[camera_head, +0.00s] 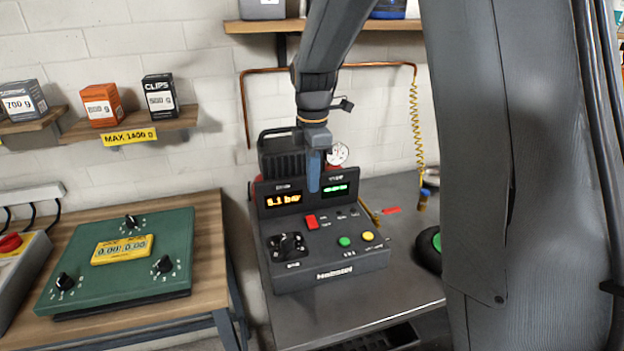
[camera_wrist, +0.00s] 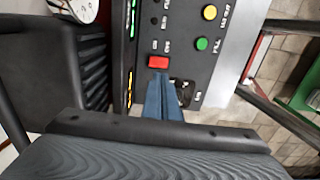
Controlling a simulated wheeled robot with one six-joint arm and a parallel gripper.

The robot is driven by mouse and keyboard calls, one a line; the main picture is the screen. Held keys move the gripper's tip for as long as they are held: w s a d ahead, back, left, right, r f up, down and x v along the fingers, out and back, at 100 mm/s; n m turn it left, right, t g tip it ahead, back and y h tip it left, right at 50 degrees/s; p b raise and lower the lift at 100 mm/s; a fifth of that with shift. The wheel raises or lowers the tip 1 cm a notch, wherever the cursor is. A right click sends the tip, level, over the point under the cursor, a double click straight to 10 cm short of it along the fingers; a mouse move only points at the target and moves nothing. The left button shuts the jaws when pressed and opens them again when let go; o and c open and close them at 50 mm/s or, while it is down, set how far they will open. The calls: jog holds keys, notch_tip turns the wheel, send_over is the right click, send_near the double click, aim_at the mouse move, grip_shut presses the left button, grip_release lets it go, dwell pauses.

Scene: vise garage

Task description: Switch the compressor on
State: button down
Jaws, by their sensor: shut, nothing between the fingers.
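The compressor's dark control box (camera_head: 328,281) stands on the grey metal bench. A red rocker switch (camera_head: 311,221) sits on its sloped panel, and it also shows in the wrist view (camera_wrist: 158,62). Left of it is a black rotary knob (camera_head: 287,244); to the right are a green button (camera_head: 344,241) and a yellow button (camera_head: 368,236). The displays are lit, orange "5.1 bar" (camera_head: 283,200) and green (camera_head: 335,189). My gripper (camera_head: 313,190) is shut and empty, pointing down above the panel. In the wrist view its blue fingertips (camera_wrist: 160,78) appear right beside the red switch; contact is unclear.
A ribbed black compressor body (camera_head: 283,155) and a pressure gauge (camera_head: 338,153) stand behind the box. A coiled yellow hose (camera_head: 416,130) hangs at the right. A green panel with knobs (camera_head: 175,226) lies on the wooden table to the left.

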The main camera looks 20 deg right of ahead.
notch_tip(320, 180, up, 14)
jog(key=s, duration=0.2)
jog(key=shift+f, duration=0.2)
dwell(0.4)
